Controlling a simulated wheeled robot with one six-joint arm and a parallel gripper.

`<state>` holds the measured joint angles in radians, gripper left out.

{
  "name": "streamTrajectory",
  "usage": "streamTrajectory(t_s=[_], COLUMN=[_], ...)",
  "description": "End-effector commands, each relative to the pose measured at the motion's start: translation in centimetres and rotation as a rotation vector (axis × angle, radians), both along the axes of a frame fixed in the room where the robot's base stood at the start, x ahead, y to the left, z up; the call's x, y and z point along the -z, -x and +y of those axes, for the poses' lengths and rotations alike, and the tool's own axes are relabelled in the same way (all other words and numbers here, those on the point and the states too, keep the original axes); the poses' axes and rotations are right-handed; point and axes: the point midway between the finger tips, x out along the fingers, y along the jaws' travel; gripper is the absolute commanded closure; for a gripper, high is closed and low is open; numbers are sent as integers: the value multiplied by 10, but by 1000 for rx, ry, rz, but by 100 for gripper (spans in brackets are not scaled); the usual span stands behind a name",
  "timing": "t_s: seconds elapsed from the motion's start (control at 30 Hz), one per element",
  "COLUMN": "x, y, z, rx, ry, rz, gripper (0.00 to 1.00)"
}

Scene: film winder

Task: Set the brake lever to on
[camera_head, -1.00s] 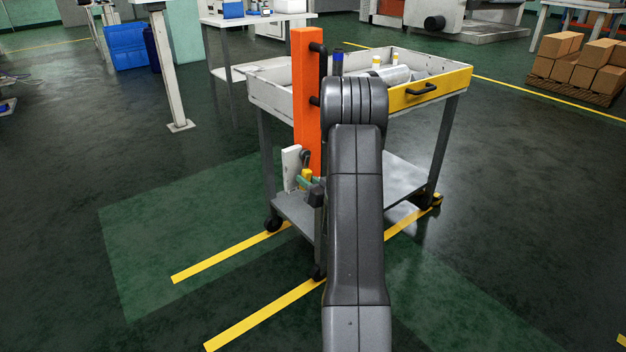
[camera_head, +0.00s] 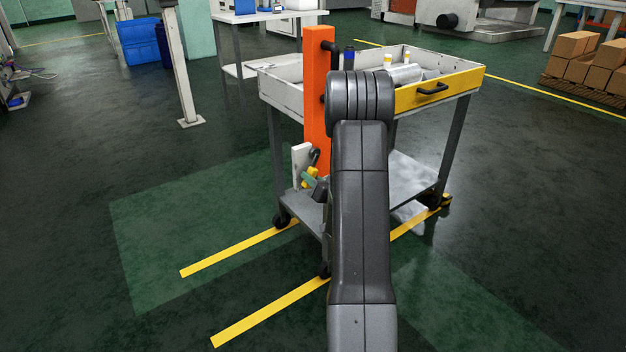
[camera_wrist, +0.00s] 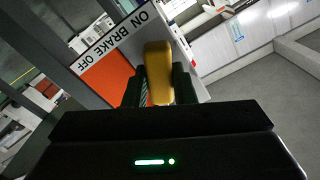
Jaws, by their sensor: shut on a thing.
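The brake lever shows in the wrist view as a yellow grip (camera_wrist: 158,72) between the two dark fingers of my gripper (camera_wrist: 158,88), which is shut on it. A white label plate (camera_wrist: 112,42) behind it reads ON, BRAKE, OFF, with ON nearer the grip in the picture. In the head view the lever's yellow part (camera_head: 308,178) leans beside the white plate (camera_head: 300,160), low on the orange post (camera_head: 317,115). My arm hides most of my gripper there.
The cart (camera_head: 285,92) has a white tray top with a yellow front and handle, a lower shelf and casters. Bottles and a roll sit in the tray. Yellow floor lines run beneath it. Open floor lies to the left and right.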

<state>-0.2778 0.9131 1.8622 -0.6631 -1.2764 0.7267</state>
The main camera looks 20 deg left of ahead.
Motion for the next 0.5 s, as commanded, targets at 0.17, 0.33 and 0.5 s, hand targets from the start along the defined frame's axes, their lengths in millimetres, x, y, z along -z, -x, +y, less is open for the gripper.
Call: streamTrajectory(t_s=[0.17, 0.33, 0.5], x=[-1, 0, 0], y=[0, 0, 2], z=[1, 0, -3], rx=[-1, 0, 0], ry=[-2, -1, 0], rz=[0, -1, 0], gripper=[55, 55, 55])
